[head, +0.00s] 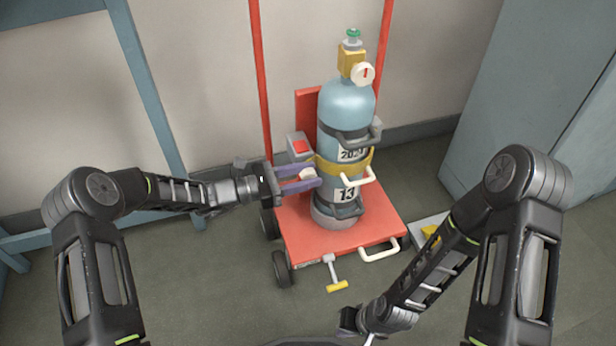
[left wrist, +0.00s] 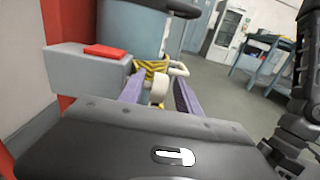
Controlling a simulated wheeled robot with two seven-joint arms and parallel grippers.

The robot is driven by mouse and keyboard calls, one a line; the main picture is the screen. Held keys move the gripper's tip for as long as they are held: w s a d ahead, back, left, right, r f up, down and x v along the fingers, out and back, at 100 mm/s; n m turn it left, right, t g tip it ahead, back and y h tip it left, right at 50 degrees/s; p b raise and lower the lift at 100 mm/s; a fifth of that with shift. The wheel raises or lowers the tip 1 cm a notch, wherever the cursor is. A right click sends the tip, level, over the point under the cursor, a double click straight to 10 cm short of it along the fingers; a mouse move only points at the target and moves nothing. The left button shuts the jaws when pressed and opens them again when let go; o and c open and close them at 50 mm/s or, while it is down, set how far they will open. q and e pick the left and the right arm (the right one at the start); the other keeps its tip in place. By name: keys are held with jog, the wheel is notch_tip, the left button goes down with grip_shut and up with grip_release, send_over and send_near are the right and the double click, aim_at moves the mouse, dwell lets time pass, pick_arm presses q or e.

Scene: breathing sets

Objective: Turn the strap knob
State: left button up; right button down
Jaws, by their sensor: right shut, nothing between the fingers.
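The strap knob (head: 307,174) is a small cream-white knob at the left end of the yellow strap (head: 355,163) around the light-blue cylinder (head: 347,103). My left gripper (head: 305,179) reaches in from the left with its purple fingers on either side of the knob. In the left wrist view the knob (left wrist: 158,88) stands between the spread fingers, with a visible gap beside it. Whether a finger touches it I cannot tell. My right gripper (head: 370,338) is low at the bottom edge, mostly hidden, shut and empty, away from the cylinder.
The cylinder stands upright on a red trolley (head: 310,237) with wheels and a yellow-ended pedal (head: 337,286) in front. A grey box with a red top (head: 299,147) sits just behind my left fingers.

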pick_arm(q)
jog(key=shift+d, duration=0.2)
jog(key=shift+w, duration=0.1)
grip_shut()
dwell(0.5)
